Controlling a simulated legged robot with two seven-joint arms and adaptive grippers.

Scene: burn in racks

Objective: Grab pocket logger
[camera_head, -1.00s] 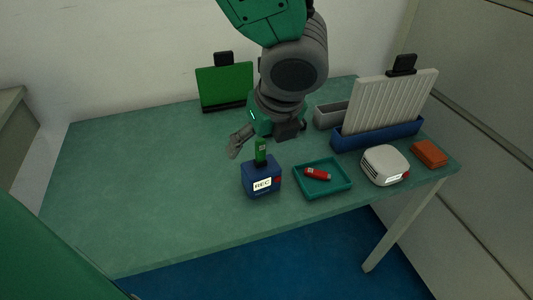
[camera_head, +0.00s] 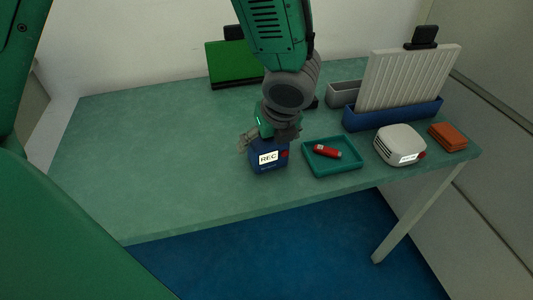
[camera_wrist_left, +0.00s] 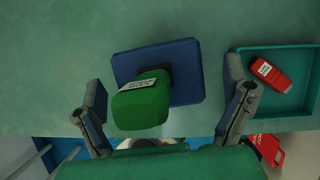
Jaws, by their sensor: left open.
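A blue dock (camera_head: 268,159) marked REC stands on the green table. A green stick-shaped device (camera_wrist_left: 142,104) with a white label, which looks like a pocket logger, stands up from the dock in the left wrist view; my gripper hides it in the head view. A similar red device (camera_head: 327,152) lies in the teal tray (camera_head: 335,170) right of the dock and also shows in the left wrist view (camera_wrist_left: 270,73). My left gripper (camera_head: 267,138) is over the dock, open, its fingers on either side of the green device with gaps. My right gripper is not in view.
A white rounded box (camera_head: 399,145) and an orange block (camera_head: 447,137) are at the right. A blue holder (camera_head: 391,121) with a ribbed white panel (camera_head: 410,77) stands behind, beside a grey bin (camera_head: 345,95). A green panel (camera_head: 232,64) is at the back. The table's left side is clear.

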